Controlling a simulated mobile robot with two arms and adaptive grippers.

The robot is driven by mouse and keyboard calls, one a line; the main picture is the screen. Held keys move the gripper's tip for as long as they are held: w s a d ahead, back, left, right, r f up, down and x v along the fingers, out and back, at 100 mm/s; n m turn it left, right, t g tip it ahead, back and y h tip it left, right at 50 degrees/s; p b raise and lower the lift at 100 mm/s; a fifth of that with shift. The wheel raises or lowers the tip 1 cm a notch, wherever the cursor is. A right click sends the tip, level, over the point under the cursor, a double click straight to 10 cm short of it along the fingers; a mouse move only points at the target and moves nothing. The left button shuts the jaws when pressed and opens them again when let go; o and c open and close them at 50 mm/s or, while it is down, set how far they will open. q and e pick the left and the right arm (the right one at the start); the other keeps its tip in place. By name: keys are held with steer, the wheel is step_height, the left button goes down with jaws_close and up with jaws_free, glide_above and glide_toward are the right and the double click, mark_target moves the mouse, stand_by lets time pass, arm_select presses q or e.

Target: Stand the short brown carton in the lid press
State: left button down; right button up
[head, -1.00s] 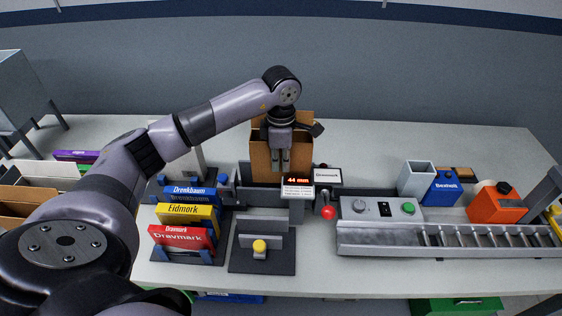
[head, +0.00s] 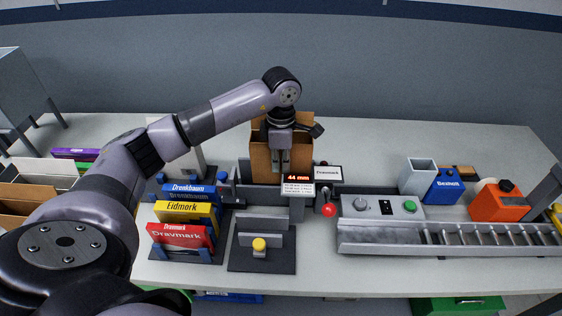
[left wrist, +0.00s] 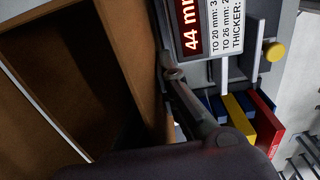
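The brown carton (head: 262,160) stands upright with its top open, behind the 44 mm display. It also fills the left of the left wrist view (left wrist: 120,60), where its dark inside shows. The carton appears to stand in the lid press, whose display (head: 297,179) is in front; the press's seat is hidden. My left gripper (head: 281,168) reaches down at the carton's front wall. In the left wrist view one finger (left wrist: 188,100) lies close along the outside of that wall. The other finger is hidden there, so its grip on the wall is unclear. My right gripper is out of view.
A rack with blue, yellow and red boxes (head: 182,236) stands to the left. A yellow-knobbed fixture (head: 259,246) is in front. A red-ball lever (head: 328,210) stands right of the display, beside a roller conveyor (head: 450,238). The table behind is clear.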

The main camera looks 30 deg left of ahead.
mark_target(281, 174)
arm_select(q)
steer(key=shift+f+b, duration=1.6)
steer(key=shift+f, duration=0.6)
steer(key=shift+r, duration=0.1)
steer(key=c, duration=1.8)
jaws_free()
steer(key=shift+o, duration=0.4)
steer(key=shift+f, duration=0.2)
steer(key=shift+s+d+f, duration=0.1)
steer(key=c, duration=0.3)
steer(key=shift+c, duration=0.2)
